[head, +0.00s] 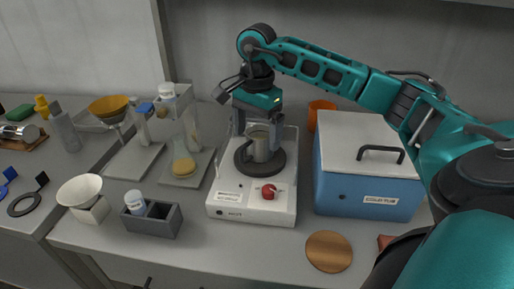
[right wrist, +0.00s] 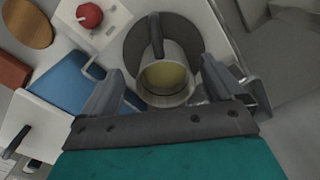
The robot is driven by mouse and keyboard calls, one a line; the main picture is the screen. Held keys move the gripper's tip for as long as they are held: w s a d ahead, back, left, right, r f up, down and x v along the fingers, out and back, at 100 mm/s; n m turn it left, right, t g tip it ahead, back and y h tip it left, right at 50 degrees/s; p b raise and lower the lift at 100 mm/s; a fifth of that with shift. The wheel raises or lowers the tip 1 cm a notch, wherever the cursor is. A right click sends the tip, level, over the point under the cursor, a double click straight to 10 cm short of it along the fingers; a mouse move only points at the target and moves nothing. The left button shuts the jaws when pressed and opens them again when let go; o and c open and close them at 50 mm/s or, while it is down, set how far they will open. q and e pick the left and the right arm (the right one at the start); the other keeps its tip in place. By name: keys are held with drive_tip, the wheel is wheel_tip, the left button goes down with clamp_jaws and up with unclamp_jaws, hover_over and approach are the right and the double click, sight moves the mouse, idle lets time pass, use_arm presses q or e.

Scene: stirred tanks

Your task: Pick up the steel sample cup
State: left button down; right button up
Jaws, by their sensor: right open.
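The steel sample cup (head: 260,146) stands on the dark round plate (head: 243,162) of a white stirrer unit (head: 226,198) in the head view. In the right wrist view the cup (right wrist: 165,98) shows from above, with a yellowish content and a dark handle (right wrist: 156,35) pointing away from my gripper. My right gripper (head: 257,122) is open above the plate. Its two fingers are on either side of the cup, seen also in the right wrist view (right wrist: 163,92). I cannot tell whether a finger touches the cup. My left gripper is not in view.
A blue box with a white lid and dark handle (head: 367,195) stands right of the stirrer. Glassware stands on grey plates (head: 133,160) to the left. A grey holder (head: 153,222) and a brown disc (head: 329,251) lie near the front edge.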

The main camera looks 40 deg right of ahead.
sight(257, 146)
drive_tip(key=f, duration=0.5)
drive_tip(key=shift+w+d, duration=0.15)
drive_tip(key=shift+d, duration=0.05)
drive_tip(key=shift+r, duration=0.1)
drive_tip(key=c, duration=1.2)
